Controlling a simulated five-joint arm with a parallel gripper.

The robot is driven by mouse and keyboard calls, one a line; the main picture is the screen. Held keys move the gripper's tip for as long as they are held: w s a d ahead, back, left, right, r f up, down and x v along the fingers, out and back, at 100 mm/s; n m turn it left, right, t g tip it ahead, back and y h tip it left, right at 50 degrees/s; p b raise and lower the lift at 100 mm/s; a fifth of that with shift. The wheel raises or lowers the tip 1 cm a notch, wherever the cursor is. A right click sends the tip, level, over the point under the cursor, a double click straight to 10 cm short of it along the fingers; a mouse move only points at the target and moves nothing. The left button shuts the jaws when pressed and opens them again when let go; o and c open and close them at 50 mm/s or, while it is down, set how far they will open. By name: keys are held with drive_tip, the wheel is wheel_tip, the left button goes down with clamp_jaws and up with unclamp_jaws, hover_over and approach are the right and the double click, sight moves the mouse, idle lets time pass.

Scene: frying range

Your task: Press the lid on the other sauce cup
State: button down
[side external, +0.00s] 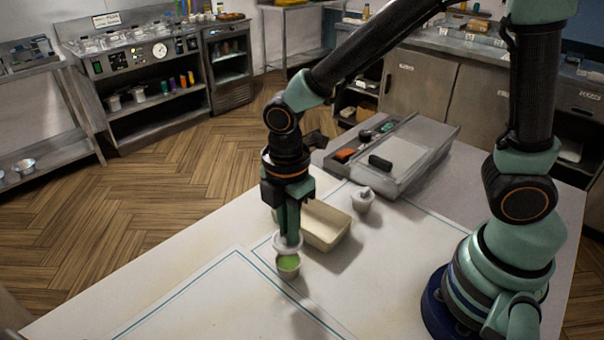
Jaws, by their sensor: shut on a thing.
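A small sauce cup (288,270) with green contents stands on the white table. My gripper (289,232) points straight down over it and is shut on a pale round lid (286,246). The lid is just above the cup, or touching the far part of its rim; I cannot tell which. Green contents still show below the lid's near edge. A second sauce cup (363,203), pale and topped with a knobbed lid, stands behind and to the right, apart from my gripper.
A cream rectangular tray (327,240) lies just right of and behind my gripper. A metal tray (440,148) with a grey panel stands at the back, with a black item (380,162) and an orange item (345,155). The table's front left is clear.

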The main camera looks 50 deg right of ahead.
sight(289, 246)
drive_tip(key=shift+f, duration=2.35)
drive_tip(key=shift+f, duration=0.15)
idle(0.4)
drive_tip(key=shift+c, duration=1.8)
unclamp_jaws()
drive_tip(key=shift+r, duration=3.55)
